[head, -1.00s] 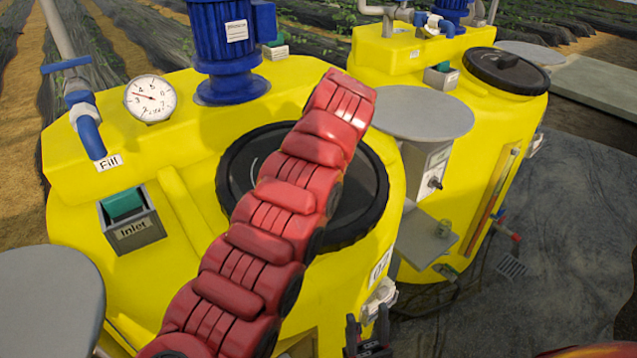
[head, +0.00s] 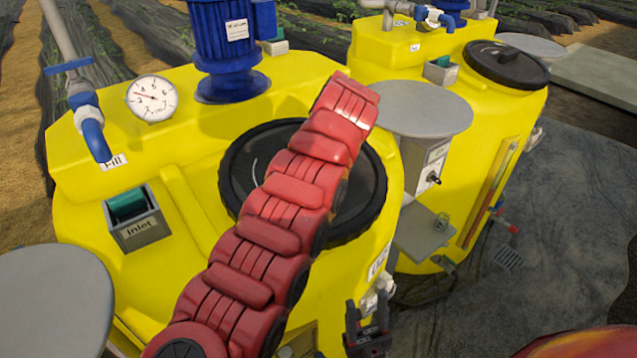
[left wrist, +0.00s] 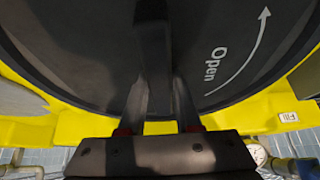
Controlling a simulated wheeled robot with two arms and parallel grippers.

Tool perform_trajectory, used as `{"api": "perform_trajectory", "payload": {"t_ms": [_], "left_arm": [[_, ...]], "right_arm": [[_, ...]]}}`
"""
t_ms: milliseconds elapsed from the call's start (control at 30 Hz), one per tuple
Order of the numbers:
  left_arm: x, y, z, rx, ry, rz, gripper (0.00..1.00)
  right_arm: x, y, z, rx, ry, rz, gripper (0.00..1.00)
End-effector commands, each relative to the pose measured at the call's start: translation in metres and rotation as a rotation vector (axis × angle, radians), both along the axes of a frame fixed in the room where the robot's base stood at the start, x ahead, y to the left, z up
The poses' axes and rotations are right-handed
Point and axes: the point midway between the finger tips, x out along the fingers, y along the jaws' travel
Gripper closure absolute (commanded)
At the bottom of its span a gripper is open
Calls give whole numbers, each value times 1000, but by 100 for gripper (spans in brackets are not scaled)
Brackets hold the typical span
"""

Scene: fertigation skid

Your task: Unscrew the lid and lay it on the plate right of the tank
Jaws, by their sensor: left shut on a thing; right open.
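The black round lid (head: 240,165) sits level on top of the near yellow tank (head: 185,90). My left arm crosses over it and hides its middle. In the left wrist view the lid (left wrist: 75,50) fills the frame, with a white "Open" arrow. My left gripper (left wrist: 157,95) has a finger on each side of the lid's raised bar (left wrist: 154,45) and is shut on it. The grey round plate (head: 425,108) right of the tank is empty. My right gripper (head: 367,322) is open and empty, low in front of the tank.
A second grey round plate (head: 50,300) stands at the left. A blue motor (head: 225,45), a gauge (head: 152,99), a blue fill pipe (head: 93,135) and an inlet box (head: 137,222) surround the lid. A second yellow tank (head: 480,120) with its own lid (head: 506,64) stands behind.

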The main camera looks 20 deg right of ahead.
Motion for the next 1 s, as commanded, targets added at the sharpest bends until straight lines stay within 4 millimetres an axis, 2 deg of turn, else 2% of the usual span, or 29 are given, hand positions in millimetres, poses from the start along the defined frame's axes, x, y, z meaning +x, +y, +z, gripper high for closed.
{"api": "perform_trajectory", "payload": {"t_ms": [1000], "left_arm": [[-4, -3, 39, -2, -5, -1, 100]], "right_arm": [[0, 0, 20, 0, 0, 0, 48]]}}
